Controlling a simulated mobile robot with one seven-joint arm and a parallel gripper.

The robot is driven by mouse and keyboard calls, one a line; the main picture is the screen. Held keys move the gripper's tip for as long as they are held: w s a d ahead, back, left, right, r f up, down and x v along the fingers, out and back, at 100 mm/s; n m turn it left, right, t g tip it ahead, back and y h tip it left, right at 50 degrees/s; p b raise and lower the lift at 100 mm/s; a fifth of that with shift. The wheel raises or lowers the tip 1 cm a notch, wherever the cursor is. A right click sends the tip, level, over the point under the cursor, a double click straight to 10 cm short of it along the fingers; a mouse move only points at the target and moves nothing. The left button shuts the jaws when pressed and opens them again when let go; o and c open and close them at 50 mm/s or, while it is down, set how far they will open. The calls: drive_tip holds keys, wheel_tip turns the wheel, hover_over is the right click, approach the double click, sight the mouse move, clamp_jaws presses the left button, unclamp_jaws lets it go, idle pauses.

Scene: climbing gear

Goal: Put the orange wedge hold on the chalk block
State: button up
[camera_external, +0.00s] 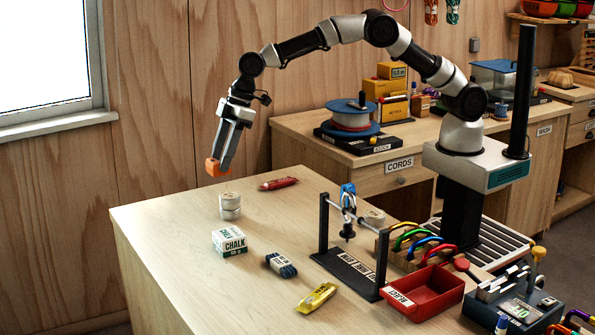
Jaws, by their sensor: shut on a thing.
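My gripper (219,160) points down over the far left part of the wooden table. It is shut on the orange wedge hold (216,168), which hangs between the fingertips, apparently above the tabletop. The chalk block (230,242) is a white and green box labelled CHALK, standing on the table nearer the camera than the hold. Its top is bare. A short stack of white tape rolls (230,206) stands between the chalk block and my gripper in the picture.
A red tube (279,183) lies right of my gripper. A dark rope bundle (281,265) and a yellow packet (317,297) lie right of the chalk. A black stand (350,238), a red tray (427,292) and coloured carabiners (420,242) fill the right side. The table's left front is clear.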

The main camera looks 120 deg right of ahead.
wheel_tip(320, 180, up, 3)
drive_tip(key=p, duration=0.1)
hover_over(227, 234)
drive_tip(key=s, duration=0.2)
wheel_tip(227, 234, down, 10)
drive_tip(key=shift+w+r+p, duration=0.1)
drive_tip(key=shift+p, duration=0.45)
drive_tip(key=shift+f, duration=0.3)
drive_tip(key=o, duration=1.1)
drive_tip(key=shift+c, duration=0.2)
drive_tip(key=shift+r, duration=0.1)
